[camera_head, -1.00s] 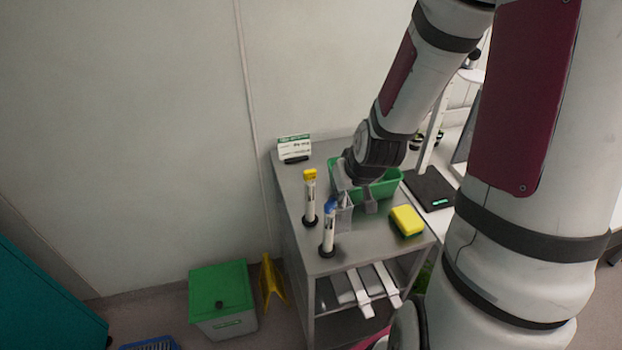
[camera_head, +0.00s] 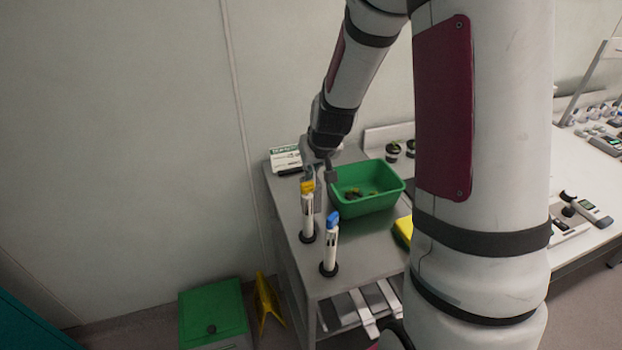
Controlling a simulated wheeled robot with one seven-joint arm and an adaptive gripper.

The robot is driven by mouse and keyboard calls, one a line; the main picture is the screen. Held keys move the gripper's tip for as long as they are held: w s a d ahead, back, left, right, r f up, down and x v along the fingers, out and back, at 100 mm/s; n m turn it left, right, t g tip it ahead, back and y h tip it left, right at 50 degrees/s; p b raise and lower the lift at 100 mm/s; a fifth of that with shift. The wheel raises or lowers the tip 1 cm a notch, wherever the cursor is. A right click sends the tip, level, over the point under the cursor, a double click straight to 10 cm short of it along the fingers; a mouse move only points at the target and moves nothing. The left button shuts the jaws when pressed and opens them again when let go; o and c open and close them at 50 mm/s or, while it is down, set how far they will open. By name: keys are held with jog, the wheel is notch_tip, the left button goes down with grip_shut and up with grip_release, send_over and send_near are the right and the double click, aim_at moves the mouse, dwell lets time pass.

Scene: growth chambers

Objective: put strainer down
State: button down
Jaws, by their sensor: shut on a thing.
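My gripper (camera_head: 319,174) is shut above the left part of the metal cart top (camera_head: 360,258), beside the left end of the green basin. A narrow grey piece, which looks like the strainer (camera_head: 318,197), hangs below the fingers. It is small and partly covered by the gripper and the yellow-topped tube, so its full shape is unclear. I cannot tell whether its lower end touches the cart top. The green basin (camera_head: 368,204) stands on the cart with some dark green and yellowish bits inside.
A yellow-topped tube (camera_head: 307,215) and a blue-topped tube (camera_head: 330,245) stand upright close in front of my gripper. A small sign (camera_head: 285,158) is at the back left. A yellow sponge (camera_head: 402,232) is partly hidden by my arm. Bare cart top lies between the blue-topped tube and sponge.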

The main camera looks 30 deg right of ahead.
jog(key=shift+f+p, duration=0.35)
jog(key=shift+f, duration=1.55)
jog(key=c, duration=1.8)
grip_release()
jog(key=shift+o, duration=0.2)
jog(key=shift+s+r, duration=0.1)
jog(key=shift+r, duration=0.35)
jog(key=s+a+r+n, duration=0.1)
jog(key=s+a+r, duration=0.5)
jog(key=r, duration=0.4)
jog(key=s+a+r+n, duration=0.1)
jog(key=s+a+r, duration=0.2)
jog(key=s+r, duration=0.5)
jog(key=s+a+r, duration=0.2)
jog(key=s+r, duration=0.1)
jog(key=s, duration=0.3)
jog(key=s+a+r+y, duration=0.1)
jog(key=s+a+r, duration=0.1)
jog(key=s, duration=0.4)
jog(key=shift+s+a+r, duration=0.2)
jog(key=shift+a+r, duration=0.05)
jog(key=shift+r, duration=0.4)
